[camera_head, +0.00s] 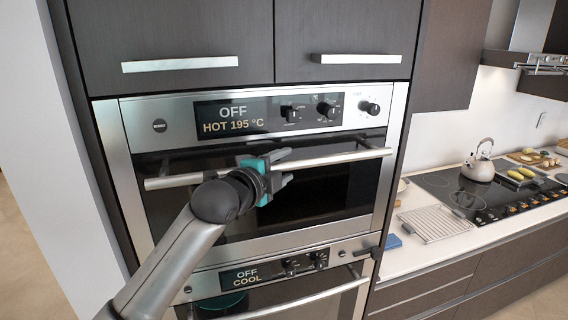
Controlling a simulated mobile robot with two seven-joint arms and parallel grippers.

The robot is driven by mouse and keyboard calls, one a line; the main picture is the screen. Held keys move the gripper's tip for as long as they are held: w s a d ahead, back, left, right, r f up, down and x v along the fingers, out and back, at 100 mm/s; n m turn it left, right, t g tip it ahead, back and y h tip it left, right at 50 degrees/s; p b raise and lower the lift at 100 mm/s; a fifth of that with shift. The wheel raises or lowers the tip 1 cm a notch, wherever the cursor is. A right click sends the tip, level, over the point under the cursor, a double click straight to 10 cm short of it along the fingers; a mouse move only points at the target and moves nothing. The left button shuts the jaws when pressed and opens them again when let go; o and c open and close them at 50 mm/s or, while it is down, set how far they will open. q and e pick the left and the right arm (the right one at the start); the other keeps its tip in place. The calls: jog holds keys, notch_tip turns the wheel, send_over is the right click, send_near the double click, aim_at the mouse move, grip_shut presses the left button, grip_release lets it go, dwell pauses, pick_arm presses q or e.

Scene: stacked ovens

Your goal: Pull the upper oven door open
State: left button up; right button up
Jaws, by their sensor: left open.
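The upper oven (160,108) is built into a dark cabinet, and its display reads "OFF" and "HOT 195 °C". Its door (345,205) has dark glass in a steel frame and looks shut. A long steel bar handle (335,158) runs across the door's top. My left gripper (283,167) is at the middle of this handle, its jaws apart, one finger above the bar and one below. The bar appears to lie between the fingers; contact cannot be told. My left wrist and arm hide part of the handle and glass. My right gripper is not in view.
A lower oven (275,301) sits directly below, its display reading "OFF" and "COOL". Drawers with steel handles (180,64) are above. At right, a counter holds a wire rack (433,225), a blue item (391,240), a hob (455,190) and a kettle (480,168).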

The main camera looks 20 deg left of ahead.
pick_arm(q)
jog(key=shift+w, duration=0.15)
grip_shut()
dwell(0.4)
dwell(1.0)
